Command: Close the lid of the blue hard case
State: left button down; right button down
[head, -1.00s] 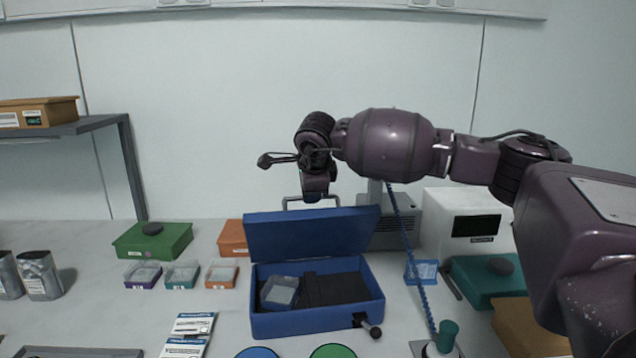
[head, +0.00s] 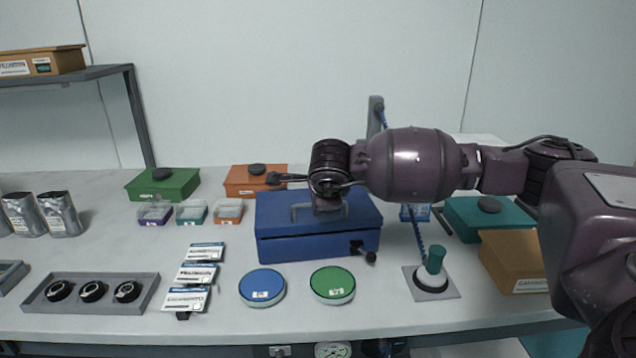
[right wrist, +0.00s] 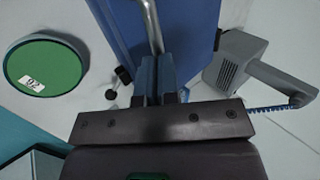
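The blue hard case (head: 318,248) stands in the middle of the table. Its lid (head: 280,205) lies down over the base, hiding the inside; I cannot tell whether a small gap remains at the seam. A grey handle (head: 294,212) is on the lid. It also shows in the right wrist view as a metal bar (right wrist: 151,25) running into my fingers. My right gripper (head: 328,208) is at the lid top, its fingers close together around the handle. In the right wrist view the gripper (right wrist: 157,75) is above the blue lid. My left gripper is not in view.
A blue round dish (head: 262,286) and a green round dish (head: 332,284) lie in front of the case. A black latch knob (head: 370,257) sticks out at its front right. A teal-handled stand (head: 432,275) and brown box (head: 515,262) are right. Small bins (head: 192,212) are left.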

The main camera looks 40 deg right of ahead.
jog(key=c, duration=1.7)
grip_release()
jog(key=shift+w, duration=0.1)
jog(key=shift+o, duration=1.2)
jog(key=o, duration=0.3)
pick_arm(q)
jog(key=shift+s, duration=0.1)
pick_arm(e)
jog(key=shift+r, duration=0.1)
pick_arm(q)
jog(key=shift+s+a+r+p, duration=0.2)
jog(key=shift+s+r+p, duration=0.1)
jog(key=shift+p, duration=0.6)
pick_arm(e)
jog(key=v, duration=1)
jog(key=shift+s+r, duration=0.25)
